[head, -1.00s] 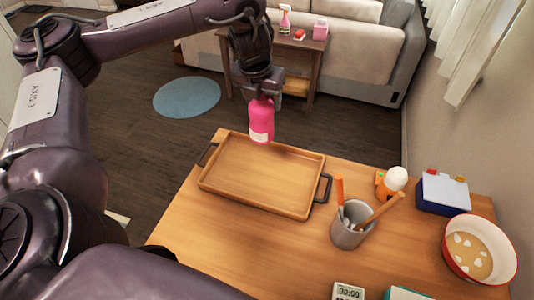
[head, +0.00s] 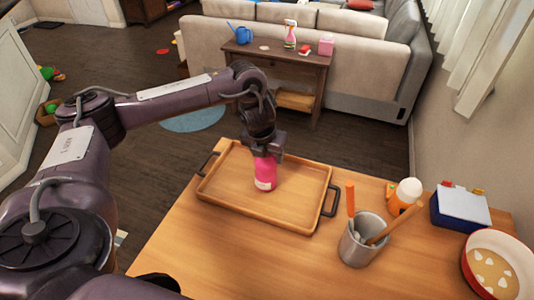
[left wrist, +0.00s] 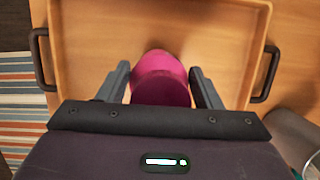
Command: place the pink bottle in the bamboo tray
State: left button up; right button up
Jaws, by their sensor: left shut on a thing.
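The pink bottle (head: 265,174) is upright with a pale label low on its side. It is over the inside of the bamboo tray (head: 229,201), near the middle of its far half; I cannot tell whether its base touches the tray floor. My left gripper (head: 264,153) is shut on the bottle's upper part from above. In the left wrist view the bottle (left wrist: 160,78) is between the two fingers (left wrist: 160,88), with the tray (left wrist: 88,35) beneath it. The tray has dark handles at its two ends. My right gripper is not in view.
On the wooden table, a metal cup (head: 361,243) with utensils stands right of the tray. An orange bottle with a white top (head: 404,195), a blue box (head: 460,208) and a red-rimmed bowl (head: 497,265) stand farther right. The table left of the tray is clear.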

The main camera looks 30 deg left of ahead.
pick_arm(q)
jog(key=shift+f, duration=0.1)
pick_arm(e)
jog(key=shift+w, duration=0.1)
pick_arm(q)
jog(key=shift+f, duration=0.1)
jog(key=o, duration=1)
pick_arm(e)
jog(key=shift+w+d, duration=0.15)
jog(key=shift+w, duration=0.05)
pick_arm(q)
jog(key=shift+r, duration=0.35)
jog(key=v, duration=0.5)
jog(key=shift+r, duration=0.2)
jog(key=p+v, duration=0.4)
jog(key=v, duration=0.2)
jog(key=shift+s+r, duration=0.1)
jog(key=shift+s, duration=0.05)
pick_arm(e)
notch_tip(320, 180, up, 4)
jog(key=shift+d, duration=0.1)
